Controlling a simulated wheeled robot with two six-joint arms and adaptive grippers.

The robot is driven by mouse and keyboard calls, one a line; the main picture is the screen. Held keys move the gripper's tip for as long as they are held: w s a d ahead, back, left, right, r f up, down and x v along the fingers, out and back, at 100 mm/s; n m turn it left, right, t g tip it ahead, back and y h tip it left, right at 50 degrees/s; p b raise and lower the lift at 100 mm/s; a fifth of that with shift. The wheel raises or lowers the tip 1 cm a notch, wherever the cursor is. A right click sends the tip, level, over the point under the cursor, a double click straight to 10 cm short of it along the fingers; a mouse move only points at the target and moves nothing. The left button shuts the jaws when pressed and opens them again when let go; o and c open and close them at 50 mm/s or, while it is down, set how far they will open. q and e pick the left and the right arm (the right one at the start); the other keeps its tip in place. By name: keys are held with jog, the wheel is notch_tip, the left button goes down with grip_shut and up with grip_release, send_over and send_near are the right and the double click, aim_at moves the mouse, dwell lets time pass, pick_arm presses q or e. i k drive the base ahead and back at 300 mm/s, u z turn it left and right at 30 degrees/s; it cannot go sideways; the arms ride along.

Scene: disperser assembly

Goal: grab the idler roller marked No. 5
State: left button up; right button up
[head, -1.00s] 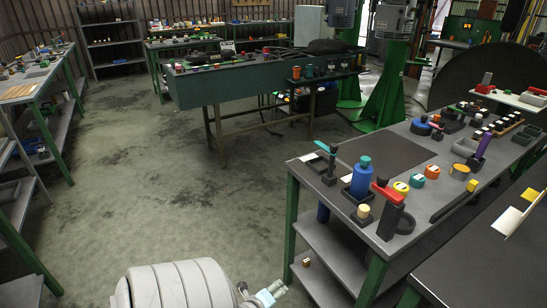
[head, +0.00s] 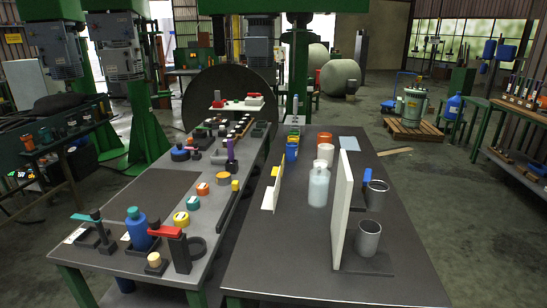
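Several short round pieces with pale tops, which may be the rollers, sit in a row on the left grey table (head: 155,190). They are a yellow one (head: 181,218), a teal one (head: 193,203), an orange one (head: 202,189) and another orange one (head: 223,178). Their markings are too small to read, so I cannot tell which is No. 5. Neither of my grippers shows in the head view.
A blue bottle (head: 137,228) and a black stand with a red top (head: 178,245) are at the left table's near end. The right table (head: 290,270) bears a white upright panel (head: 342,205), metal cups (head: 368,238) and a pale bottle (head: 318,184).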

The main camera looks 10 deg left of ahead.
aim_at(141, 241)
jog(key=u, duration=3.25)
jog(key=i, duration=0.95)
jog(key=z, duration=3.35)
